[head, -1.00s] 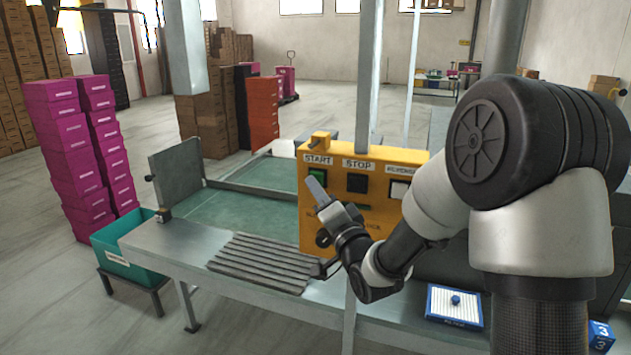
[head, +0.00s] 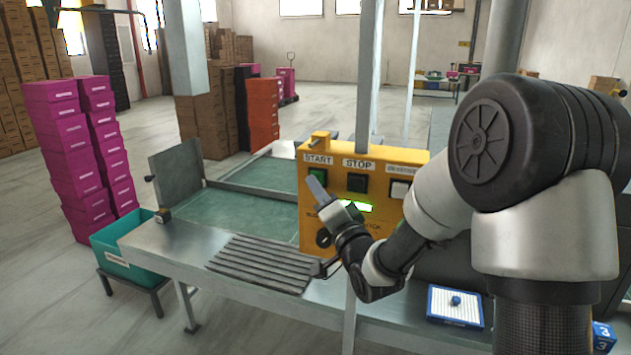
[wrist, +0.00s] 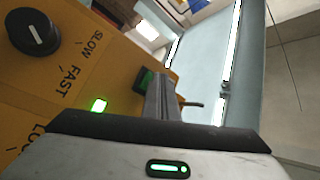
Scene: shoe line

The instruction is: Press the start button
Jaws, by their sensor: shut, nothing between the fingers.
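The yellow control box (head: 395,165) stands on the line, with labels START and STOP along its top. The green start button (head: 319,175) sits under the START label, partly covered by my gripper. It also shows as a dark green block in the wrist view (wrist: 144,79). My gripper (head: 315,184) is shut and empty, its fingertips at the start button; I cannot tell whether they touch it. A green lamp (head: 357,206) glows on the box face and also shows in the wrist view (wrist: 99,105). The dark stop button (head: 357,183) is right of the start button.
A black speed dial (wrist: 33,32) is on the box face. A teal bin (head: 125,245) stands at left. A blue-and-white tray (head: 455,306) lies at right. A grey post rises behind the box.

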